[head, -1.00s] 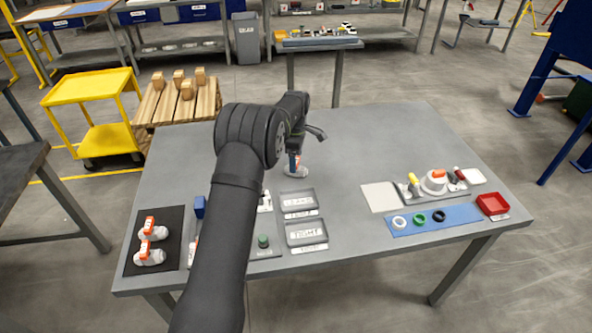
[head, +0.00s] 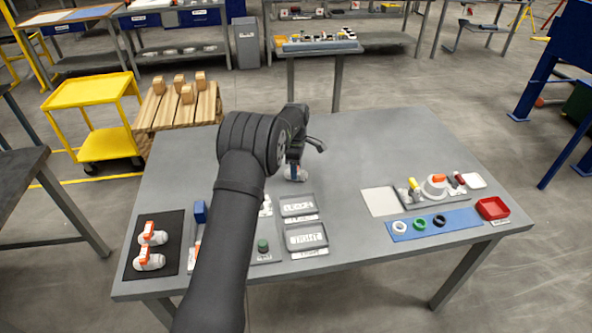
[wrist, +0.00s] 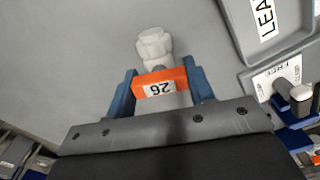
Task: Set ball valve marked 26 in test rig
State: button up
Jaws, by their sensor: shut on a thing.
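My gripper (wrist: 160,84) is shut on the orange handle of ball valve 26 (wrist: 158,85), with one blue finger at each end of the handle. The label "26" appears upside down in the wrist view, and the white valve body (wrist: 153,45) extends beyond the handle. In the head view, my gripper (head: 293,172) is low over the back middle of the table, and the white valve body (head: 298,175) shows beside it. A fixture with a green button (head: 263,245) and a blue block (head: 200,211) is partly hidden by my arm; I cannot tell whether it is the test rig.
Two orange-handled white valves (head: 150,260) lie on a black mat (head: 171,262) at left. Two grey trays (head: 306,237), labelled LEAKS and TIGHT, lie in front of my gripper. Coloured rings on a blue mat (head: 460,215) and a red bin (head: 492,208) are at right. The back right tabletop is clear.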

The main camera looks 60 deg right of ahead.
jog(key=r, duration=0.2)
jog(key=s+r, duration=0.1)
jog(key=r, duration=0.1)
jog(key=shift+r, duration=0.3)
jog(key=s+a+r, duration=0.1)
jog(key=s+r, duration=0.5)
jog(key=s, duration=0.5)
jog(key=w+a+f+n, duration=0.1)
jog(key=w+a+n, duration=0.1)
jog(key=w+a, duration=0.9)
jog(key=w+a+n, duration=0.2)
jog(key=w+a, duration=0.7)
jog(key=a, duration=0.5)
jog(key=shift+w+a+f, duration=0.1)
jog(key=shift+a+f, duration=0.05)
jog(key=shift+f, duration=1.25)
jog(key=shift+w+a+f, duration=0.1)
jog(key=shift+a+f, duration=0.05)
jog(key=shift+f, duration=1.2)
jog(key=shift+w+a+f, duration=0.1)
jog(key=shift+a+f, duration=0.05)
jog(key=shift+f, duration=1.25)
jog(key=o, duration=1.2)
jog(key=shift+f, duration=0.15)
jog(key=shift+c, duration=0.2)
